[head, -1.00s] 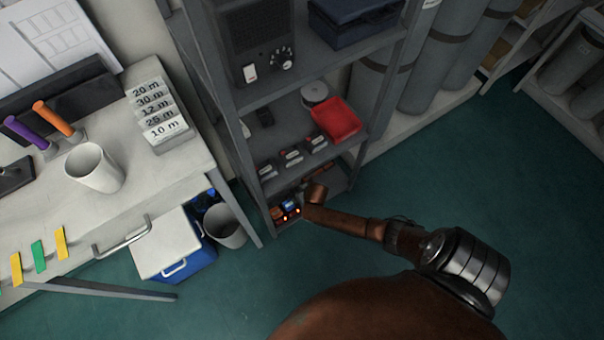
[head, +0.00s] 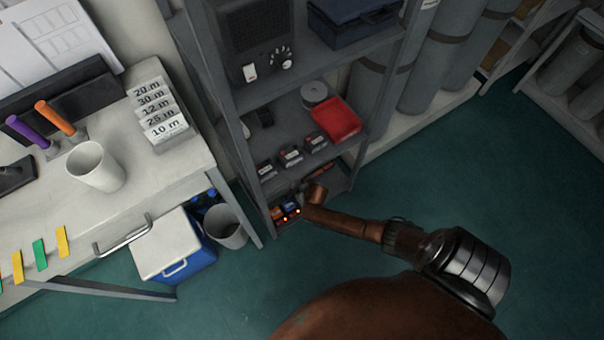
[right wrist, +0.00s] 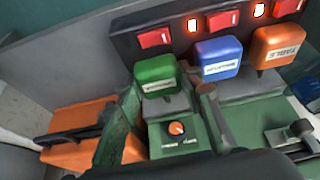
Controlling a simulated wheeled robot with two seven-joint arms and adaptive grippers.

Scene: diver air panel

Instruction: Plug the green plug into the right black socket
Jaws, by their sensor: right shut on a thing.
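The green plug (right wrist: 157,78) shows in the right wrist view, in front of a dark power strip (right wrist: 185,30) with red switches and lit orange lamps. My right gripper (right wrist: 168,93) is shut on it, one finger on each side. I cannot tell whether the plug is still seated. In the head view my right gripper (head: 316,192) reaches into the lowest shelf, and the green plug is hidden there. Three black boxes with pale labels stand on the shelf above; the right one (head: 316,142) looks like the right black socket. My left gripper is not in view.
A blue plug (right wrist: 218,60) and an orange plug (right wrist: 278,45) stand close beside the green one. A red tray (head: 336,119) sits behind the black boxes. A bin (head: 225,228) and a blue cooler (head: 200,258) stand left of the rack. The floor on the right is clear.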

